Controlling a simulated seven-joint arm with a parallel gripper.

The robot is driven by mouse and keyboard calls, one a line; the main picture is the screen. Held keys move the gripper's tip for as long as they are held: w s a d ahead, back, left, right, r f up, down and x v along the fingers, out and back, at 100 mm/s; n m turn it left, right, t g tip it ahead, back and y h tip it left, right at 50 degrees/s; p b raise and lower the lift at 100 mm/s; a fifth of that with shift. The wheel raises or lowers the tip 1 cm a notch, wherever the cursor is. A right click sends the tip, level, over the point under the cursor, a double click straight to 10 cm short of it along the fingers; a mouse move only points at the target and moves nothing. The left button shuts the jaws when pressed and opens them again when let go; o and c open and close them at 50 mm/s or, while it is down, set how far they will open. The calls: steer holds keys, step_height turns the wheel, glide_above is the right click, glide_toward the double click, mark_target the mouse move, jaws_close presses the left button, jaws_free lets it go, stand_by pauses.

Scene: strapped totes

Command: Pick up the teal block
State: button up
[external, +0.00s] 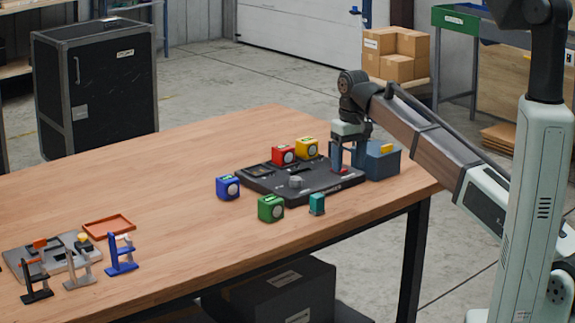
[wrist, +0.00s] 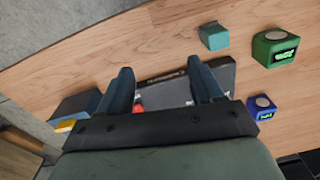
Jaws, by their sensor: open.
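The teal block (external: 317,204) stands on the wooden table near its front edge, to the right of the green box. It also shows in the wrist view (wrist: 214,37), at the top, beyond the fingers and apart from them. My gripper (external: 348,168) is open over the right end of the dark tray board (external: 262,188), behind the teal block in the external view. In the wrist view, my gripper (wrist: 162,80) has its two blue fingers spread, with the dark board and a bit of red between them. Nothing is held.
A green box (external: 271,208) and a blue box (external: 228,187) stand near the teal block. Red (external: 284,155) and yellow (external: 307,148) boxes are at the board's back. A dark blue bin (external: 383,163) is right of my gripper. Small stands (external: 121,254) are at the left.

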step_height(320, 180, up, 4)
steer(key=n, duration=0.2)
glide_above(317, 195)
step_height(317, 195, down, 14)
steer(key=shift+r, duration=0.2)
steer(key=c, duration=1.1)
